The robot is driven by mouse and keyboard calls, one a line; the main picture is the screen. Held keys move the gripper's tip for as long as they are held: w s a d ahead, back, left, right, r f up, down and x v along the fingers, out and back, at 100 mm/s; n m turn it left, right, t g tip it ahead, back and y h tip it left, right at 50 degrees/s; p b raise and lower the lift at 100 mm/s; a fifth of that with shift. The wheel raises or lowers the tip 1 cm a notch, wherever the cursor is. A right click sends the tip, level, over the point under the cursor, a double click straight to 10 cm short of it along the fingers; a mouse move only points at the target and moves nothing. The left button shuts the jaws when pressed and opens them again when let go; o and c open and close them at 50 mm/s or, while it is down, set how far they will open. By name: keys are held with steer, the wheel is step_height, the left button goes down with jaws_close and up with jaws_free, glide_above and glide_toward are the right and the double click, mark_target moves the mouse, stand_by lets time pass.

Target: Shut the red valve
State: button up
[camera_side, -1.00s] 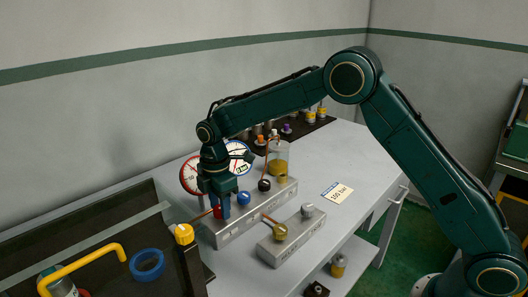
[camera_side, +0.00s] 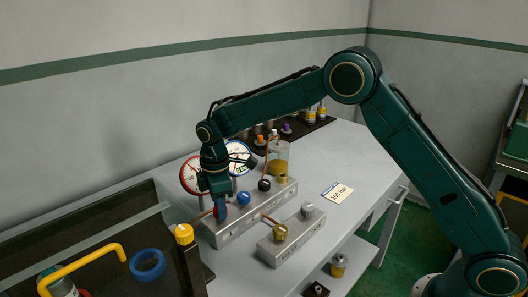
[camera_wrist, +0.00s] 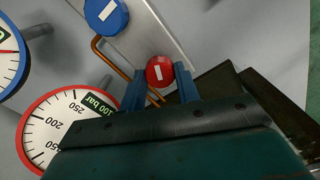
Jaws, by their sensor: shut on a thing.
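The red valve (camera_side: 222,212) is a round knob at the left end of the long grey block (camera_side: 262,211). In the wrist view the red valve (camera_wrist: 159,71) shows a white bar on its top, slightly tilted from the picture's vertical. My gripper (camera_side: 219,208) points down over it. In the wrist view my gripper's blue fingers (camera_wrist: 160,86) stand on either side of the knob, shut on it. The fingers partly hide the knob in the side view.
A blue knob (camera_side: 244,198) and a black knob (camera_side: 264,185) sit beside it on the block. A red-rimmed gauge (camera_side: 190,176) and a blue-rimmed gauge (camera_side: 240,157) stand behind. A yellow-capped post (camera_side: 184,234) is close at left. A smaller block (camera_side: 292,241) lies in front.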

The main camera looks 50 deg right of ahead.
steer(key=m, duration=1.3)
stand_by(0.5)
steer(key=o, duration=1)
steer(key=shift+r, duration=0.15)
step_height(320, 180, up, 14)
steer(key=shift+f, duration=0.15)
